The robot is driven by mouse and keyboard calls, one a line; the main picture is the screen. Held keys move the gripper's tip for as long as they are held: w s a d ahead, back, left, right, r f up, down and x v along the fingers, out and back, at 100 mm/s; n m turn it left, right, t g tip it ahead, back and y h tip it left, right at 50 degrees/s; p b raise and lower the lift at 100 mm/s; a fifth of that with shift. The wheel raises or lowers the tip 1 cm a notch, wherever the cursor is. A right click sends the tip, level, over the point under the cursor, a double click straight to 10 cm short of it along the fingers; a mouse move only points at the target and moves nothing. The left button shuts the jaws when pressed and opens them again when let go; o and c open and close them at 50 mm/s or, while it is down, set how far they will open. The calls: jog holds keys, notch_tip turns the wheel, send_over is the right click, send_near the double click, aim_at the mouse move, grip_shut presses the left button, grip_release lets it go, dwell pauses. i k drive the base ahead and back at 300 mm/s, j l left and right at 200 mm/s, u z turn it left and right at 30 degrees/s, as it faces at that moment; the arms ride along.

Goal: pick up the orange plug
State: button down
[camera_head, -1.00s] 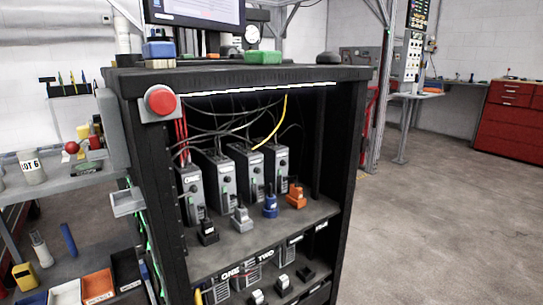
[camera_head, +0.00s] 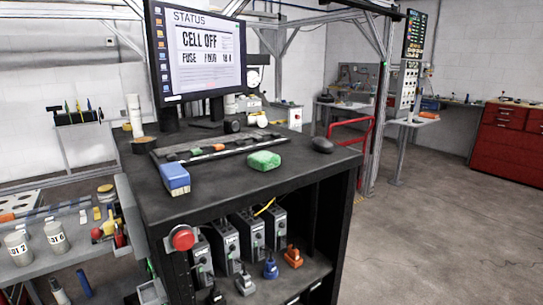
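The orange plug (camera_head: 293,257) stands on the inner shelf of the black cabinet (camera_head: 345,200), at the right end of a row of plugs. A blue plug (camera_head: 271,268) is just left of it, then a grey plug (camera_head: 245,284) and a black plug (camera_head: 216,296) near the bottom edge of the view. Grey power units (camera_head: 276,230) stand behind the plugs. My gripper is not in view.
A red button (camera_head: 183,238) sits on the cabinet's front left corner. On top are a monitor (camera_head: 200,50) reading "CELL OFF", a keyboard, a blue-white block (camera_head: 175,179), a green sponge (camera_head: 264,161) and a black mouse (camera_head: 322,145). Open floor (camera_head: 440,220) lies to the right.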

aim_at(293, 253)
jog(key=i+l+u, duration=0.4)
jog(key=i+l, duration=0.3)
jog(key=i, duration=0.3)
jog(key=i+l+u, duration=0.45)
jog(key=i+l, duration=0.4)
jog(key=l, duration=0.15)
